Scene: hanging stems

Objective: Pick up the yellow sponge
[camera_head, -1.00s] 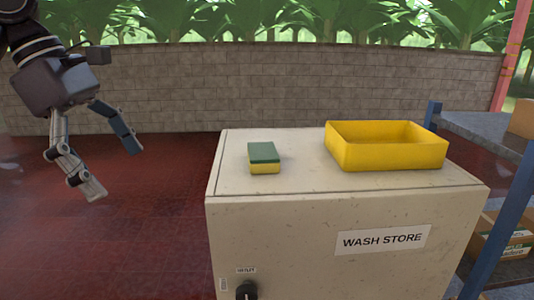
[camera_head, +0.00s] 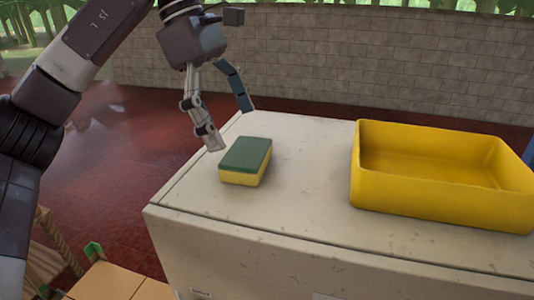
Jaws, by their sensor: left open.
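The yellow sponge (camera_head: 240,180) has a green top layer and lies flat on the left part of the beige cabinet top (camera_head: 290,205). My left gripper (camera_head: 232,130) is open and empty, its fingers pointing down. In the picture it is just above and behind the sponge, with a visible gap between the fingertips and the sponge. My right gripper is not in view.
An empty yellow bin (camera_head: 440,203) stands on the cabinet top to the right of the sponge, with clear surface between them. Wooden boxes (camera_head: 110,281) are at the lower left. A block wall (camera_head: 380,65) runs behind.

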